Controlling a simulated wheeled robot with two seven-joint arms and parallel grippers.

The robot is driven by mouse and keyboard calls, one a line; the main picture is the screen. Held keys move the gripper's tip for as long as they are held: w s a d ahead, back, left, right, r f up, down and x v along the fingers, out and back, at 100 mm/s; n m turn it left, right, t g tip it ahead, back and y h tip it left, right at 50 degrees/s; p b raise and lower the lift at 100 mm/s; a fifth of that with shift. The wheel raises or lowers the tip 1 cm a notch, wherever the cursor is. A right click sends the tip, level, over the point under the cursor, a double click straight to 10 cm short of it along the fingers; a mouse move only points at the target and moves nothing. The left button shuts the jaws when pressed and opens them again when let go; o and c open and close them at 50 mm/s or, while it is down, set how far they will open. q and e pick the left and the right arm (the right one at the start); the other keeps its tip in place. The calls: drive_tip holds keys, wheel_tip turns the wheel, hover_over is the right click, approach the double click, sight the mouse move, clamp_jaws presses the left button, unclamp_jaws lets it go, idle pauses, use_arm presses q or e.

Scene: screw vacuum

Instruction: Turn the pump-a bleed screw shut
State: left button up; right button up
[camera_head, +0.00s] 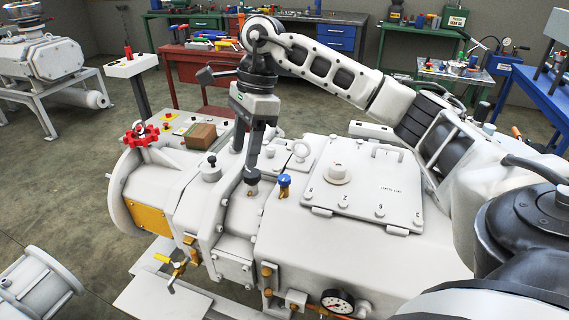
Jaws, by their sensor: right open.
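A large pale grey pump (330,240) fills the middle of the view. My right gripper (247,160) points down over its top, with its fingers apart. Just below the fingertips is a small dark-topped screw (252,182) on a raised fitting; I cannot tell whether the fingers touch it. A blue-capped brass fitting (284,184) stands just right of it. A dark-knobbed fitting (211,170) stands to its left. No label shows which of these is the pump-a bleed screw. My left gripper is not in view.
A red handwheel (141,135) sits at the pump's left end. A yellow-handled valve (172,266) and a gauge (338,301) are at the front. Tool benches stand behind.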

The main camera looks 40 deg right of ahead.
drive_tip(key=s+d+r+h, duration=0.1)
drive_tip(key=d+r+h, duration=0.3)
drive_tip(key=d, duration=0.5)
drive_tip(key=b, duration=0.3)
approach(285, 178)
drive_tip(key=shift+m+y, duration=0.4)
drive_tip(key=f, duration=0.7)
drive_tip(key=shift+w+d+p, duration=0.1)
drive_tip(key=shift+d+p, duration=0.2)
drive_tip(key=shift+d, duration=0.05)
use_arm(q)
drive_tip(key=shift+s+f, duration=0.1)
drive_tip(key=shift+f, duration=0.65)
use_arm(e)
drive_tip(key=shift+f, duration=0.6)
drive_tip(key=c, duration=1)
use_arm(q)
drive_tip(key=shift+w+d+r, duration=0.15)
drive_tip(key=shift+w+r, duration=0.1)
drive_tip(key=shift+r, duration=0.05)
